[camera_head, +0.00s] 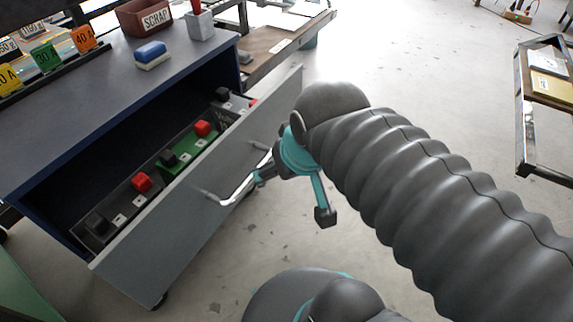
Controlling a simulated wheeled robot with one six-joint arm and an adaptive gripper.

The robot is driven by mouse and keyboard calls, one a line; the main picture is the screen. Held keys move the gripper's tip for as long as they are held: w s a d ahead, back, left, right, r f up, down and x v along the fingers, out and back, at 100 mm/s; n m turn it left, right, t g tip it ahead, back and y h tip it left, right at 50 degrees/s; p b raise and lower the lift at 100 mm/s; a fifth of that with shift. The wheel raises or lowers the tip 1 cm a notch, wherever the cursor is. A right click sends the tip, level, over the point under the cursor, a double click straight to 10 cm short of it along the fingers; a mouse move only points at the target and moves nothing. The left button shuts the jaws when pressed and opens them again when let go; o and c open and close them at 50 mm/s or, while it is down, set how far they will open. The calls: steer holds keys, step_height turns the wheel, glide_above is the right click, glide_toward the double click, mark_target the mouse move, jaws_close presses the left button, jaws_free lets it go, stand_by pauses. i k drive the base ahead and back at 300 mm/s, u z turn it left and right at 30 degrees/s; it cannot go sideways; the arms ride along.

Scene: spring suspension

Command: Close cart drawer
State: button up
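The cart (110,75) has a dark grey top and blue edges. Its drawer (200,185) is pulled out, with a plain grey front panel. A chrome bar handle (236,192) sticks out from the panel. Inside the drawer are red and black blocks, a green section and small white labels. My gripper (291,196) is in front of the panel, to the right of the handle, with its fingers spread wide. One finger overlaps the handle's right end; I cannot tell whether they touch. The other finger hangs free over the floor. Nothing shows between the fingers.
On the cart top are a brown SCRAP bin (145,17), a blue and white block (151,54), a grey cup (200,24) and coloured number cards (46,57). A wooden bench (285,38) stands behind. A metal-framed rack (545,95) stands at right. The floor between is clear.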

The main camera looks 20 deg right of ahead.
mark_target(148, 257)
steer(key=z, duration=0.3)
steer(key=k, duration=1.05)
steer(key=u, duration=0.3)
